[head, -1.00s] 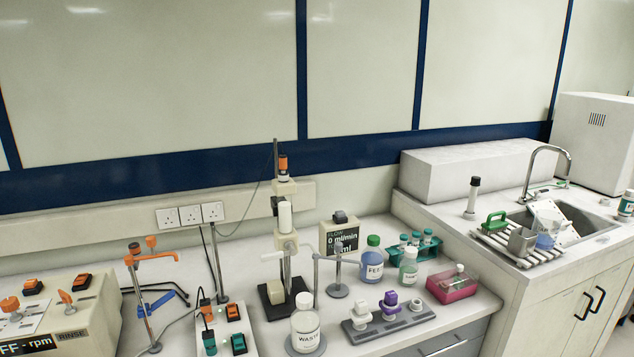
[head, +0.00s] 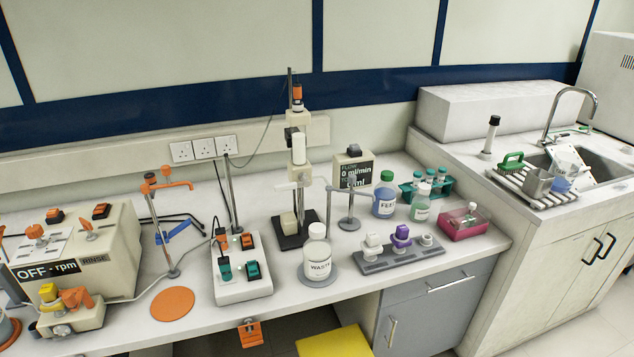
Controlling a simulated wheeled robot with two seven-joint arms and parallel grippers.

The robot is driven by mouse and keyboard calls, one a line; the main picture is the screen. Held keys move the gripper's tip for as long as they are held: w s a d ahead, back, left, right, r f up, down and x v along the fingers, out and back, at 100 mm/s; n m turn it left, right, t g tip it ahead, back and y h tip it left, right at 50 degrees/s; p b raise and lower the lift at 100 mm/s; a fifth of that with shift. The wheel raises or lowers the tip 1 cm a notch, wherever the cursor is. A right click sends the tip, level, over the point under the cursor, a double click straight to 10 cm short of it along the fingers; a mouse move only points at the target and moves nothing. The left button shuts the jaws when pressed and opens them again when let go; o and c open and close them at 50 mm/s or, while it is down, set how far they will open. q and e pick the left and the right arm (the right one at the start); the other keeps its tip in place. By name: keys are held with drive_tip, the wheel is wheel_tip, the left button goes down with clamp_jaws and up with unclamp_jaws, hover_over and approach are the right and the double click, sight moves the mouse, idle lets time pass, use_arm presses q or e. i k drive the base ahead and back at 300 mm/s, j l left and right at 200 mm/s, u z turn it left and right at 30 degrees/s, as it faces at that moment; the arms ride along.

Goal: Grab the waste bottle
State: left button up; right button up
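The waste bottle (head: 318,258) is a clear bottle with a white cap and a label reading WASTE. It stands upright on a round grey disc (head: 319,280) near the front edge of the bench, below the column stand. Its contents look pale or clear. Neither of my grippers shows in the head view.
The column stand (head: 297,160) rises behind the bottle. To its right are a grey rack (head: 400,258) with white and purple parts and a blue FEED-type bottle (head: 385,195). A switch box (head: 241,270) stands left. A yellow-topped stool (head: 333,342) is below the bench front.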

sight(317, 252)
drive_tip(key=i+l, duration=0.1)
drive_tip(key=l, duration=0.35)
drive_tip(key=i+l, duration=0.15)
drive_tip(key=l, duration=0.25)
drive_tip(key=i+l+u, duration=0.1)
drive_tip(key=l, duration=0.35)
drive_tip(key=i+l, duration=0.1)
drive_tip(key=l, duration=0.3)
